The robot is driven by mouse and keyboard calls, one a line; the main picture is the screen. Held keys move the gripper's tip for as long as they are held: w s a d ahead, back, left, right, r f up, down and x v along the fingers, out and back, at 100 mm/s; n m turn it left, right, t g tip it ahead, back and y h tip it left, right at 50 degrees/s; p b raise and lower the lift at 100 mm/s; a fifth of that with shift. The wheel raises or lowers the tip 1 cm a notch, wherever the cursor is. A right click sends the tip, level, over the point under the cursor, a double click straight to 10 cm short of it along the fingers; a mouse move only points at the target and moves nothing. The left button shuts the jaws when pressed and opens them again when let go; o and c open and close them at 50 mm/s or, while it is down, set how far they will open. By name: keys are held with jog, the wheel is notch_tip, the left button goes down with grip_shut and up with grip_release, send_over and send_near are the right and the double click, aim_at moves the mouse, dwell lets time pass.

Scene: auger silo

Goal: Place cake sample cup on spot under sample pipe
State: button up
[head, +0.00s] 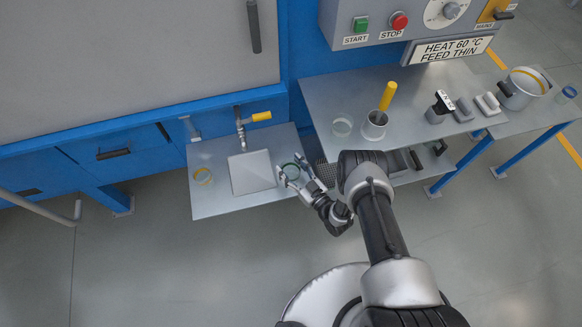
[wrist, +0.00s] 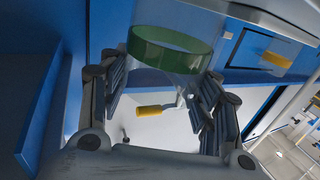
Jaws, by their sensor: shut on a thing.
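My gripper (head: 297,178) is shut on a clear cup with a green band (head: 291,171), near the right end of a small grey shelf. In the wrist view the green-banded cup (wrist: 170,48) sits between the two fingers (wrist: 160,90). The sample pipe (head: 240,135) comes off the blue wall, with a yellow handle (head: 261,116). A pale square (head: 252,172) lies on the shelf below the pipe; the held cup is to its right. I cannot tell whether the cup touches the shelf. No cup label is readable.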

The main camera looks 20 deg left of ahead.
jog(key=o, duration=1.2)
jog(key=shift+f, duration=0.1)
jog(key=shift+c, duration=0.2)
